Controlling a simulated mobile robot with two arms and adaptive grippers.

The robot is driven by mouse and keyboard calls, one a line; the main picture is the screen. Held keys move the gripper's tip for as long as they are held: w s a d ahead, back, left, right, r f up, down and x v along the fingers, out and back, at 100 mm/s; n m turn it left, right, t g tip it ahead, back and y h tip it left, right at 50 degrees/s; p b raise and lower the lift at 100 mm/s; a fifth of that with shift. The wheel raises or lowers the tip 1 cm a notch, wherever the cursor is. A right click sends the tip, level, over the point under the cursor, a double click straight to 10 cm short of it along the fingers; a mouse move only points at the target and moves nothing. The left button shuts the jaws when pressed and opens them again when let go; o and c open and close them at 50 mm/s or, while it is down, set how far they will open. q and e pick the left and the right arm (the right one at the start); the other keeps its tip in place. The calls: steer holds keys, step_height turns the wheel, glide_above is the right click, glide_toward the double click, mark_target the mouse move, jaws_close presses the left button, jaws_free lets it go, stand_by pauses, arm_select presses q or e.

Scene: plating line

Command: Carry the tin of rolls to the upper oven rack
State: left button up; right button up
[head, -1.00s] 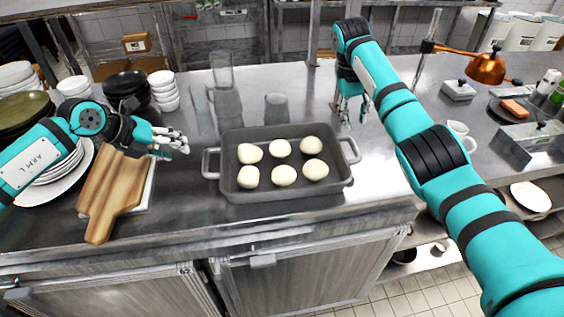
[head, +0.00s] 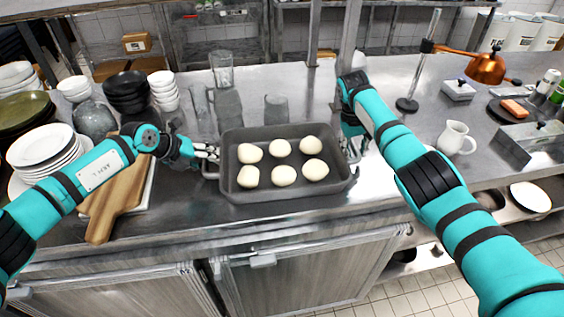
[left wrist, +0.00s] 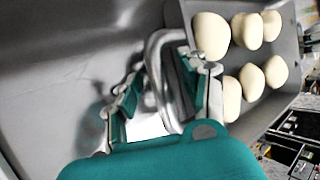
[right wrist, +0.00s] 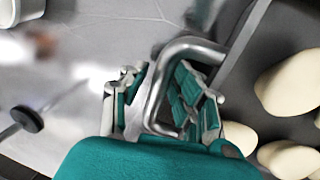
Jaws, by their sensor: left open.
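A grey rectangular tin (head: 300,191) with a metal loop handle at each end sits on the steel counter. Several pale round rolls (head: 283,176) lie in it in two rows. My left gripper (head: 209,153) is at the tin's left end. In the left wrist view its fingers are open, one on each side of the left handle (left wrist: 153,62). My right gripper (head: 351,150) is at the tin's right end. In the right wrist view its fingers stand apart with the right handle (right wrist: 158,85) between them. The oven rack is not visible.
A wooden board (head: 118,195) and stacked plates (head: 45,146) lie left of the tin, under and beside my left arm. Glasses (head: 276,109) stand behind the tin.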

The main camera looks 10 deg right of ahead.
arm_select(q)
steer(key=c, duration=0.6)
arm_select(e)
jaws_close()
arm_select(q)
jaws_close()
steer(key=shift+w+r, duration=0.15)
steer(key=shift+r, duration=0.1)
arm_select(e)
steer(key=shift+w+r, duration=0.1)
steer(key=shift+r, duration=0.15)
